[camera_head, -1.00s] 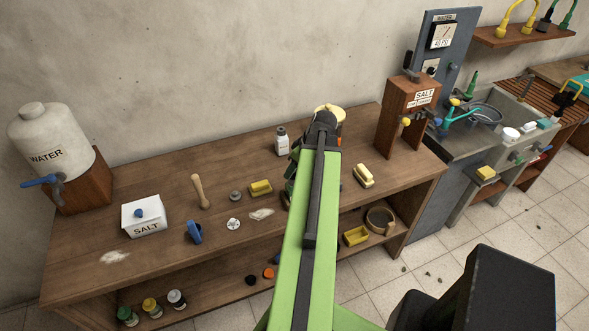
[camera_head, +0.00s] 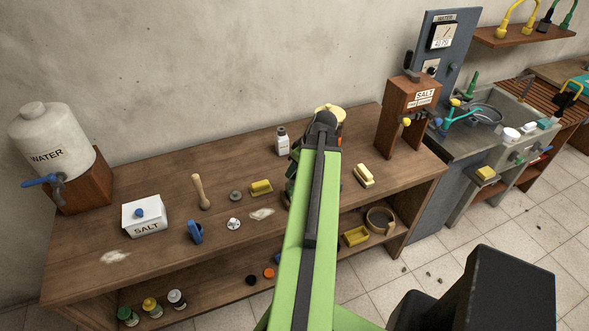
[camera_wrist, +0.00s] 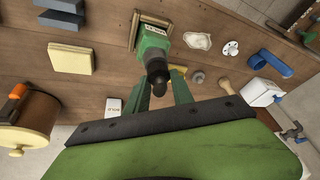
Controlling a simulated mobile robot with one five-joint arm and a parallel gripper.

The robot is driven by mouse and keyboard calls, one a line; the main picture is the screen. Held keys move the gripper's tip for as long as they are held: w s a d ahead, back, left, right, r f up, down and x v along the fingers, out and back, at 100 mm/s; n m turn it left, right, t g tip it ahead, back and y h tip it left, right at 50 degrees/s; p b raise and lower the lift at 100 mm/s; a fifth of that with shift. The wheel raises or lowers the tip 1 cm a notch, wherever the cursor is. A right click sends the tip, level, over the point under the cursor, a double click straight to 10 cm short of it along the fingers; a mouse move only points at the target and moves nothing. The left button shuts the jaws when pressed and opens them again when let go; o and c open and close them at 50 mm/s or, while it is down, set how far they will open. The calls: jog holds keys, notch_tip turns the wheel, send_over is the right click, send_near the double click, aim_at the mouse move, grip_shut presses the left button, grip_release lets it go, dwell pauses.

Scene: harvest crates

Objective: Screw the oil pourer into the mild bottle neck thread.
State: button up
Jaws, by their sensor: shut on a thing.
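In the wrist view, a green bottle (camera_wrist: 153,42) with a white label stands at a wooden frame on the table. A dark piece, apparently the oil pourer (camera_wrist: 155,68), is at the neck end of the bottle. My gripper (camera_wrist: 157,84) is shut on this dark piece, with a green finger on each side. The pourer appears in line with the neck, but I cannot tell whether it touches or sits in the thread. In the head view my arm hides the gripper, the pourer and most of the bottle.
A white shaker (camera_head: 282,141), a cream-topped wooden container (camera_head: 328,108) and a yellow sponge-like block (camera_head: 364,175) are near my arm. A yellow block (camera_head: 261,188), white salt box (camera_head: 144,216) and blue piece (camera_head: 195,232) lie left. The table's (camera_head: 110,281) front left is mostly clear.

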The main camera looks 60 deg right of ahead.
jog(key=shift+a+m, duration=0.1)
jog(key=shift+m, duration=0.5)
jog(key=shift+m+h, duration=0.3)
jog(key=shift+m+h, duration=0.3)
jog(key=shift+m, duration=0.5)
jog(key=o, duration=0.7)
jog(key=shift+o, duration=0.2)
